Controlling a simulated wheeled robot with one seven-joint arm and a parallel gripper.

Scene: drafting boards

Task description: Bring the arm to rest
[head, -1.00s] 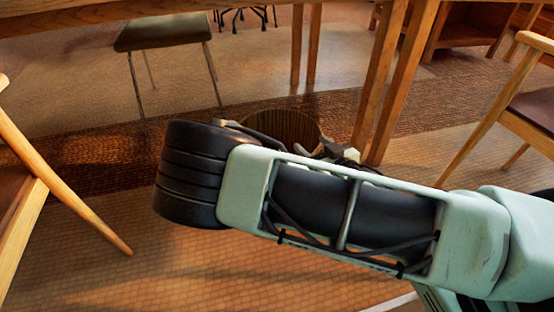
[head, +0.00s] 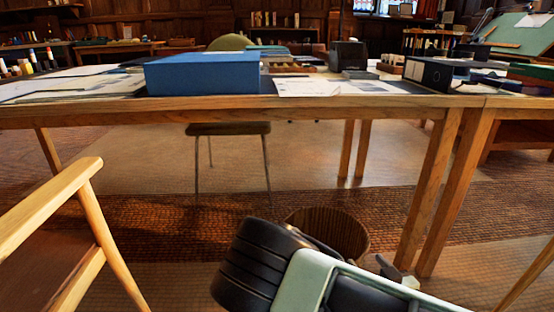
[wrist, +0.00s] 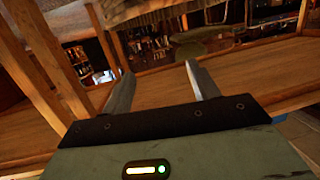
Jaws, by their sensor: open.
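My gripper (wrist: 158,88) shows in the wrist view with its two grey fingers well apart and nothing between them. Beyond the fingers are the wooden edge and legs of a table. In the head view my arm (head: 300,275) is low at the bottom, folded, with a dark joint and pale green link in front of the table.
A wooden table (head: 230,112) spans the view, bearing a blue box (head: 203,73) and a black binder (head: 428,73). A wooden armchair (head: 90,215) stands at left. A round slatted bin (head: 335,232) stands on the floor just behind my arm. A dark-seated chair (head: 228,129) is beyond the table.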

